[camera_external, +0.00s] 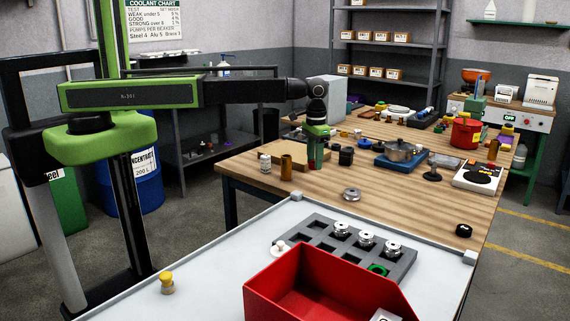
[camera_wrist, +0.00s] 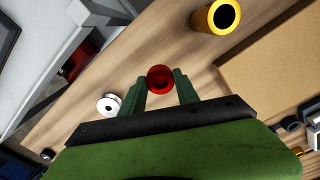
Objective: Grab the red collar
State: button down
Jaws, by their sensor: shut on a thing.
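In the external view my gripper (camera_external: 316,160) points down over the wooden table (camera_external: 400,200), and the collar is mostly hidden by the fingers. I cannot tell whether the collar touches the tabletop.
A brass cylinder (camera_external: 286,167) stands just left of my gripper; its open top shows in the wrist view (camera_wrist: 216,16). A brown board (camera_wrist: 280,70) lies beside it. A silver flanged part (camera_external: 351,194) lies nearby. A grey rack (camera_external: 325,235) and red bin (camera_external: 310,285) stand in front.

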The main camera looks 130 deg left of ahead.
jog(key=w+d+r+p, duration=0.1)
jog(key=d+r+p, duration=0.2)
jog(key=d, duration=0.4)
jog(key=shift+w+d+r, duration=0.25)
jog(key=shift+r, duration=0.55)
